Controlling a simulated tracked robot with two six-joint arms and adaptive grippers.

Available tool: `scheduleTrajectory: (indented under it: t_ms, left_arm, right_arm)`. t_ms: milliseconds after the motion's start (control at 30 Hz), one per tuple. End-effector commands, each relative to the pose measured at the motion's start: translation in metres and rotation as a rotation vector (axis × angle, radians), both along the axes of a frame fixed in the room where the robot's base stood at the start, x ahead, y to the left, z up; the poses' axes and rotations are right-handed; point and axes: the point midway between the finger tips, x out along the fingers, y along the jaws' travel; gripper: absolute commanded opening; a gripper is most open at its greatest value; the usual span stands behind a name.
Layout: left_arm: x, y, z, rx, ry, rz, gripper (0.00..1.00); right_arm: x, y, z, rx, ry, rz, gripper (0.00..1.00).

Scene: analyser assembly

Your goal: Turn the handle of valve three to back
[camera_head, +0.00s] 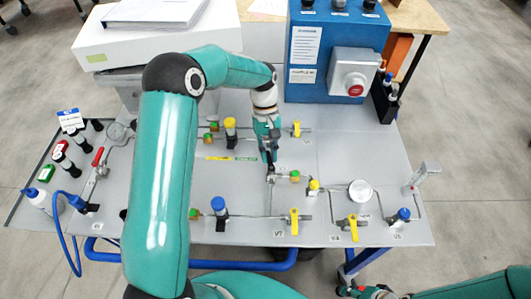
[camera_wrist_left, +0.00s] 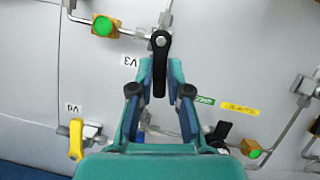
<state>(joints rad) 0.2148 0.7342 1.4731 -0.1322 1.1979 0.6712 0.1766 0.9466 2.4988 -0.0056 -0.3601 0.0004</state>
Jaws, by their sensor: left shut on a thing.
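Valve three's black lever handle (camera_wrist_left: 160,65) lies between the fingertips of my left gripper (camera_wrist_left: 161,75) in the left wrist view. The label V3, upside down there, is beside it. The handle runs from its round pivot (camera_wrist_left: 160,40) straight down that view, between the fingers. In the head view my left gripper (camera_head: 268,158) reaches down to the middle of the panel and covers most of the handle, which points toward the panel's back. It is shut on the handle. My right arm shows only at the bottom right edge; its gripper (camera_head: 372,292) is largely cut off.
The grey panel (camera_head: 360,150) carries pipes and other valves. Yellow handles (camera_head: 294,221) and a gauge (camera_head: 360,192) stand to the right and front. A blue box with a red button (camera_head: 356,90) is behind. Green-capped fittings (camera_wrist_left: 103,26) flank the handle.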

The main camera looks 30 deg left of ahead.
Motion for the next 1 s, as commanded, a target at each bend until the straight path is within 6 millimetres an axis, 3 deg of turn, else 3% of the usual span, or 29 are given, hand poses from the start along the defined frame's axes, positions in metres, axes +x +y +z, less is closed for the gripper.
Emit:
scheduleTrajectory:
  t_ms: [400,933,967,1000]
  left_arm:
    - [0.0073,-0.0058,0.0015,0.003,-0.009,-0.211,0.0]
    - [0.008,-0.0067,0.0017,0.002,-0.01,-0.238,0.0]
    - [0.008,-0.0067,0.0017,0.002,-0.01,-0.238,0.18]
    - [0.0079,-0.0068,0.0018,0.002,-0.01,-0.238,0.25]
  right_arm:
    - [0.0,-0.0001,-0.0004,0.0,0.0,0.0,0.42]
    - [0.0,0.0,-0.0005,0.0,0.0,0.0,0.42]
    - [0.0,0.0,-0.0005,0.0,0.0,0.0,0.42]
    - [0.0,0.0,-0.0005,0.0,0.0,0.0,0.42]
